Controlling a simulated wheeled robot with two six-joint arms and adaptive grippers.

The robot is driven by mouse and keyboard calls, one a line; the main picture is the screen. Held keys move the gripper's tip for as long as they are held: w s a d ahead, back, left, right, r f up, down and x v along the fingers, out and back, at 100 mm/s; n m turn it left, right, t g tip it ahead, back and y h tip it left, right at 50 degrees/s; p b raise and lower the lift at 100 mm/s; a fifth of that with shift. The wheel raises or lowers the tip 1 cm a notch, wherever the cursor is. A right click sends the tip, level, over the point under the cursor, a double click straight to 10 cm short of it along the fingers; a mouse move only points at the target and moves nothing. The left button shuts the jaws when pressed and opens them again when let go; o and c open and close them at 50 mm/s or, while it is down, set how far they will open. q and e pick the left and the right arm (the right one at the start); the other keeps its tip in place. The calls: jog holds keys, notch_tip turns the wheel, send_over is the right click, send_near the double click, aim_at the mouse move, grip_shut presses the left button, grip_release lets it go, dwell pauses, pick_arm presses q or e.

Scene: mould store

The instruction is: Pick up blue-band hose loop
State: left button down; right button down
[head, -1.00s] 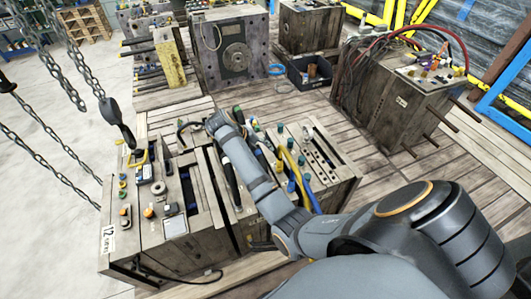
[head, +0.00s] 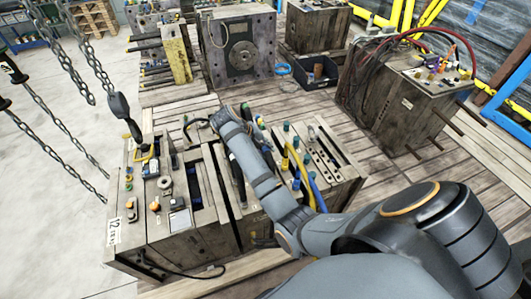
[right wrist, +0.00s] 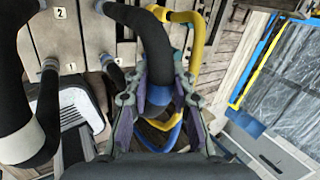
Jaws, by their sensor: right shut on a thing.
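In the right wrist view, my right gripper (right wrist: 160,105) is shut on the blue-band hose loop (right wrist: 152,35). This is a thick black hose that arches from the upper left down between the two fingers. Its blue band (right wrist: 158,95) sits between the fingers. In the head view, my right arm reaches over the mould block (head: 190,245) marked 12, and my forearm and wrist hide the fingers and most of the held hose. My left gripper does not show.
A yellow hose (right wrist: 197,40) runs close beside my right gripper, with a blue hose below it. Another black hose (right wrist: 15,95) is at the left. A chain hook (head: 122,108) hangs at the block's left. A block with red hoses (head: 400,105) stands at the right.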

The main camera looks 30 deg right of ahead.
notch_tip(320, 180, up, 6)
jog(key=shift+f+p, duration=0.25)
jog(key=shift+p, duration=0.6)
notch_tip(320, 180, up, 5)
jog(key=p, duration=0.4)
jog(key=shift+f+p, duration=0.2)
jog(key=shift+p, duration=0.15)
jog(key=shift+f, duration=0.15)
